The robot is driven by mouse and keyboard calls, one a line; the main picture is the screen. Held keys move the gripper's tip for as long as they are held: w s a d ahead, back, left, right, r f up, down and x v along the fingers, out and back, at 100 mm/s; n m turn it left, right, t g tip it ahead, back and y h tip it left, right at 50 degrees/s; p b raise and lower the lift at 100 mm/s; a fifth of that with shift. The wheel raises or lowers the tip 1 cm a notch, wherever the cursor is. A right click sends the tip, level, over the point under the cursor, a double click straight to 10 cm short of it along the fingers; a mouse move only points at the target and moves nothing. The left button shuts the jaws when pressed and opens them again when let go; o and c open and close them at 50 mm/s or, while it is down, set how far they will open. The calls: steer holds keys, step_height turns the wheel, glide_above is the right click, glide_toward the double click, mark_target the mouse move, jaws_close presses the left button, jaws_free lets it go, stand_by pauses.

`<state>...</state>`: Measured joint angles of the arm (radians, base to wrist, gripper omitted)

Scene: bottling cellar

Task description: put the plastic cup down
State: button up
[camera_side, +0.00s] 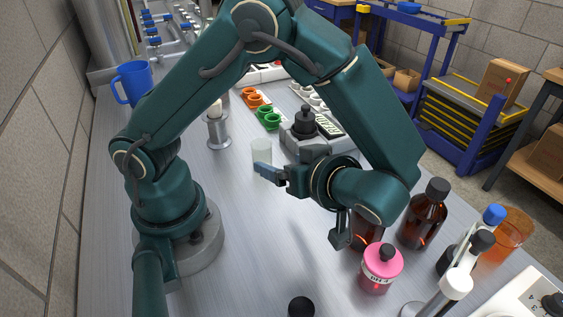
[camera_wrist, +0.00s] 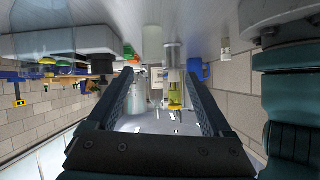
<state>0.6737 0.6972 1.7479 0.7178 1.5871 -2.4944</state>
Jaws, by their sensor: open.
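The plastic cup (camera_side: 262,150) is a small, pale, translucent cup standing upright on the steel bench. My gripper (camera_side: 264,171) is low over the bench, with its fingers level and pointing toward the cup's side; the near finger hides the cup's lower part. In the wrist view, which is upside down, the cup (camera_wrist: 152,45) shows as a whitish cylinder just beyond the fingertips. My gripper (camera_wrist: 160,76) is open there, with nothing held between its fingers. I cannot tell whether a finger touches the cup.
A metal stand (camera_side: 218,131) and a blue mug (camera_side: 133,83) are to the left. A scale with a black-knobbed weight (camera_side: 304,122) stands close right of the cup. Brown bottles (camera_side: 422,214) and a pink bottle (camera_side: 380,270) are at the right front. The bench between is clear.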

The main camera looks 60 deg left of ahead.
steer(key=s+d+r+m+t+h, duration=0.1)
steer(key=r+m+t+h, duration=0.2)
steer(key=m+h, duration=0.3)
steer(key=s+d+r+m+t+h, duration=0.1)
steer(key=s+r+m+t+h, duration=0.1)
steer(key=m+h, duration=0.4)
step_height(320, 180, up, 2)
steer(key=m+t, duration=0.1)
steer(key=m, duration=0.4)
steer(key=shift+s+d+r, duration=0.2)
steer(key=shift+s+d, duration=0.05)
steer(key=shift+d, duration=0.15)
